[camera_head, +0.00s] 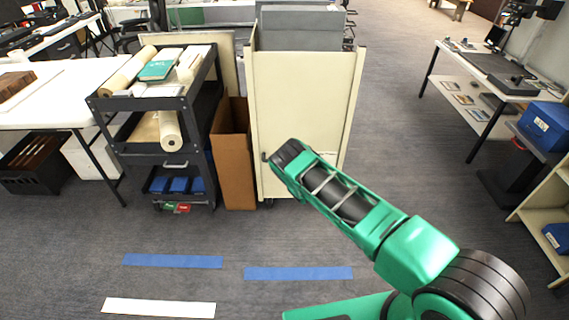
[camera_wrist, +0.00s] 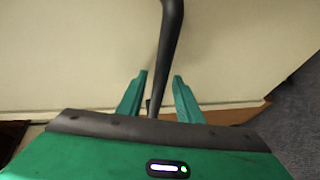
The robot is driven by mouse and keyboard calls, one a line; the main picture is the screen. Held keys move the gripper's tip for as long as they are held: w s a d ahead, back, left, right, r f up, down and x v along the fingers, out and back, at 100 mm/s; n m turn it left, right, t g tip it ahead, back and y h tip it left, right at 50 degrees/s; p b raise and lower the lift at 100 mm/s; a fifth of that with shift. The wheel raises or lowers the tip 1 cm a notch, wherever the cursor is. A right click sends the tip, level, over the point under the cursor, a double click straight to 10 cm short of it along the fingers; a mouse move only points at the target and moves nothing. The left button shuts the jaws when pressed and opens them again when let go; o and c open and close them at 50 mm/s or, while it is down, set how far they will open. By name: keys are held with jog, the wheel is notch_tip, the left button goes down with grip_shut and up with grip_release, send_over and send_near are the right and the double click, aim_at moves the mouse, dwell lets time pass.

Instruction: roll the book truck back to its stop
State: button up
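The book truck (camera_head: 300,105) appears to be the cream, tall-sided unit on small casters, with grey boxes (camera_head: 300,27) on top. Its flat end panel faces me and also fills much of the wrist view (camera_wrist: 70,55). Gaps show between the bar and both fingers. In the head view my wrist hides the fingertips and most of the handle. I cannot make out a stop.
A dark cart (camera_head: 160,105) with paper rolls and a brown open-topped box (camera_head: 233,160) stand close on the truck's left. Blue tape strips (camera_head: 298,273) and a white strip (camera_head: 158,308) lie on the carpet in front. The floor right of the truck is clear up to a table (camera_head: 480,75).

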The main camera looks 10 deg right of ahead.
jog(key=v, duration=1)
jog(key=shift+s, duration=0.35)
jog(key=shift+d, duration=0.1)
